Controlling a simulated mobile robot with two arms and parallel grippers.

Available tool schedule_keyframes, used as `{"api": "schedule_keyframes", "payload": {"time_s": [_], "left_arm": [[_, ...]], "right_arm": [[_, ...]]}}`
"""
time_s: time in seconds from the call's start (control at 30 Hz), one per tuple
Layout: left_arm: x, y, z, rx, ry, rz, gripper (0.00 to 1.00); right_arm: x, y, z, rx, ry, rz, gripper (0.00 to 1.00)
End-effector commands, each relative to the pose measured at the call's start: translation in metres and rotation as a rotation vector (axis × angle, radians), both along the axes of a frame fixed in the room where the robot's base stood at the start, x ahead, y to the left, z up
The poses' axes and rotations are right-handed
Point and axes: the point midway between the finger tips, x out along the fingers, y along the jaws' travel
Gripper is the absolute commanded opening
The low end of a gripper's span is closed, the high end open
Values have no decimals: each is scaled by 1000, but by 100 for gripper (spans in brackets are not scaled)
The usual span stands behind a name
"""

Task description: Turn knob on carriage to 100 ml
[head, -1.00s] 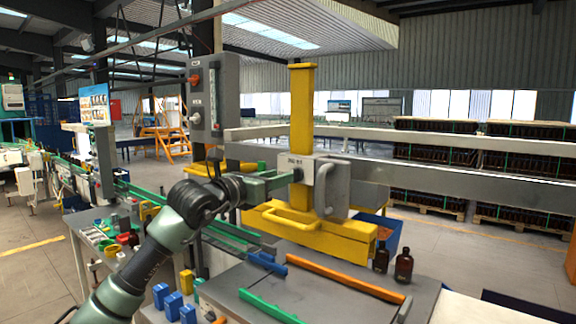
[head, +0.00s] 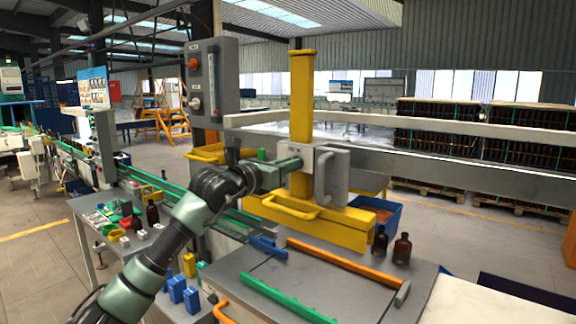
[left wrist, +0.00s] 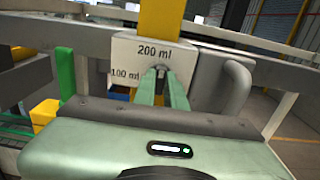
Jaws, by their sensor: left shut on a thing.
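The carriage (head: 332,172) is a pale grey block with a grey handle on a yellow post. In the left wrist view the carriage face (left wrist: 125,50) reads "200 ml" above the knob and "100 ml" to its left. My left gripper (head: 292,164) reaches the carriage from the left. In the left wrist view its two green fingers (left wrist: 161,76) are shut on the small knob (left wrist: 161,67) at the face, below "200 ml". The fingers hide most of the knob, so I cannot tell which mark it points to. My right gripper is not in view.
A horizontal grey rail (head: 455,172) runs right from the carriage. A yellow handled block (head: 335,228) sits below it. Two amber bottles (head: 402,249) stand on the bench (head: 330,275) at right. A grey control box (head: 213,85) hangs behind my arm.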

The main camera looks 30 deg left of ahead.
Motion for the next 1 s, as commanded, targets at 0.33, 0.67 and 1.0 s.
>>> {"api": "schedule_keyframes", "payload": {"time_s": [0.33,0.67,1.0], "left_arm": [[0,0,-3,-144,7,-1,0],[0,1,-3,-437,32,-1,0],[0,2,-2,-760,58,-1,0]], "right_arm": [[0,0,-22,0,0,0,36],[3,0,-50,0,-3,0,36],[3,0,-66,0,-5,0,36]]}}
